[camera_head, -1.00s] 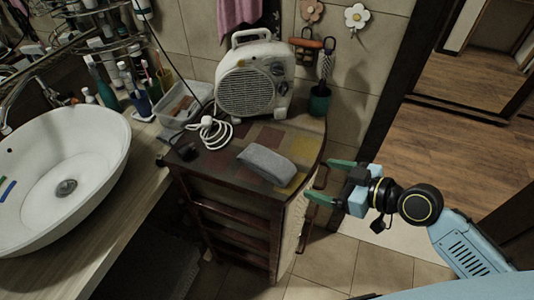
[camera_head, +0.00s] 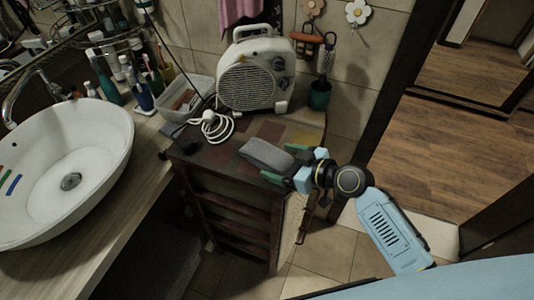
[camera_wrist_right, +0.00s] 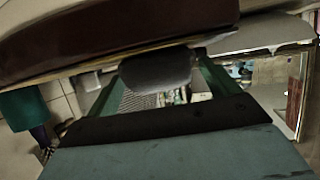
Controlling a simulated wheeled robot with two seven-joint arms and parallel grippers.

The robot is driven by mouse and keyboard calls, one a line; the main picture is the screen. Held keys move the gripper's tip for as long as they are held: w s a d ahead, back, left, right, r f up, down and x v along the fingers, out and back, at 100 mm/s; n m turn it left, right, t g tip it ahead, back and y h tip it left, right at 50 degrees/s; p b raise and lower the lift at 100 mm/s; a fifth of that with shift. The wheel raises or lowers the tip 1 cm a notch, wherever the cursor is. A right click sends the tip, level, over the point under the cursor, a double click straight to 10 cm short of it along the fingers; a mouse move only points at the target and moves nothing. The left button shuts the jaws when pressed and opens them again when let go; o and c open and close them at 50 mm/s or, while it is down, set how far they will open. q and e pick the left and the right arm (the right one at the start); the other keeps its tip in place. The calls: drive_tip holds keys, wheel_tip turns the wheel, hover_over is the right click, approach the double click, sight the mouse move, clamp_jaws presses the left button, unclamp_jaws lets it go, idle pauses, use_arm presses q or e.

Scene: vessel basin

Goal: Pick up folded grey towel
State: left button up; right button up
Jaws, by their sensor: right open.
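The folded grey towel (camera_head: 262,153) lies on the patchwork top of a dark wooden cabinet (camera_head: 250,133), near its right front edge. My right gripper (camera_head: 281,163) is at the towel's right end, with its green fingers open, one toward the back and one toward the front. In the right wrist view, the end of the towel (camera_wrist_right: 157,72) shows between the two spread fingers of the right gripper (camera_wrist_right: 160,85). Whether either finger touches it cannot be told. My left gripper is not in view.
A white fan heater (camera_head: 257,75) stands behind the towel, with a coiled white cable (camera_head: 213,127) to its left. A green cup (camera_head: 319,95) stands at the back right. A white basin (camera_head: 70,170) is on the left counter. Floor is open on the right.

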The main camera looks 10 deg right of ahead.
drive_tip(key=shift+w+a+f, duration=0.25)
drive_tip(key=shift+w+a, duration=0.1)
drive_tip(key=c, duration=1.1)
